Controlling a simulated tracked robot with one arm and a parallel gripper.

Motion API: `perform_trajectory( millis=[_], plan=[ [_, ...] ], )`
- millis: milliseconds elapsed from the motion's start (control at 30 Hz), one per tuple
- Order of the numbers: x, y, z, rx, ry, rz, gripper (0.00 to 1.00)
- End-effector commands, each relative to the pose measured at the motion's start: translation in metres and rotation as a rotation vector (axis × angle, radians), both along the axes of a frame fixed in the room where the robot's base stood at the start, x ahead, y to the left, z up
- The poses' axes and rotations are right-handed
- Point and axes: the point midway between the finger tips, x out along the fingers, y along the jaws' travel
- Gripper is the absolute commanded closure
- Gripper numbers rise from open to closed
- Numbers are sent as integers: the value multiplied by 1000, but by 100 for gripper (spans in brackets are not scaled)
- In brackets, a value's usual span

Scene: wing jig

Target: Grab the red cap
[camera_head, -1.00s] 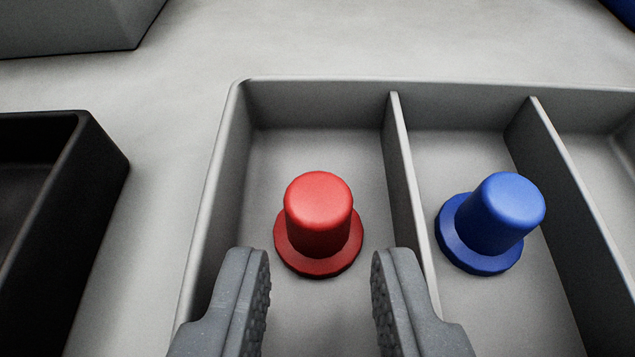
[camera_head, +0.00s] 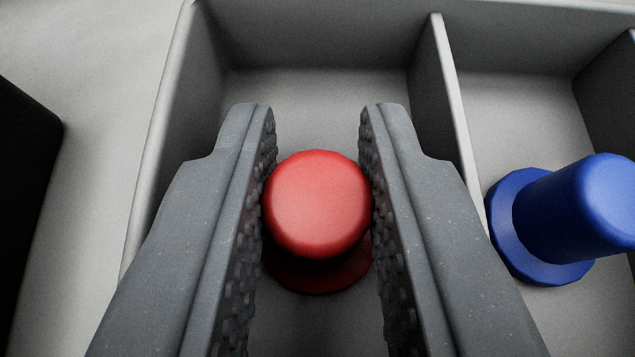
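The red cap (camera_head: 318,205) stands upright in a compartment of the grey tray (camera_head: 320,35). It has a round top and a wider flange at its base, partly hidden below the top. My gripper (camera_head: 317,125) has one finger on each side of the cap. The ridged pads appear to press against the cap's left and right sides, with no clear gap at the top. The fingertips reach past the cap toward the compartment's far wall. The flange still shows close to the compartment floor between the fingers.
A blue cap (camera_head: 565,215) stands in the compartment to the right, behind a thin divider (camera_head: 447,90) close to my right finger. The tray's left wall (camera_head: 165,140) is close to my left finger. A black box (camera_head: 25,190) is at the left edge.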

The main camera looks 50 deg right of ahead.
Motion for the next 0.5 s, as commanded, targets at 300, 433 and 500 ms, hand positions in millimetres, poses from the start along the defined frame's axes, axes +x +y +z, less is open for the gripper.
perform_trajectory(
  millis=[300,433,500],
  plan=[
    [0,0,2,-1,-1,0,100],
    [0,0,10,-1,-1,0,100],
    [0,0,17,-1,-2,0,100]
  ],
)
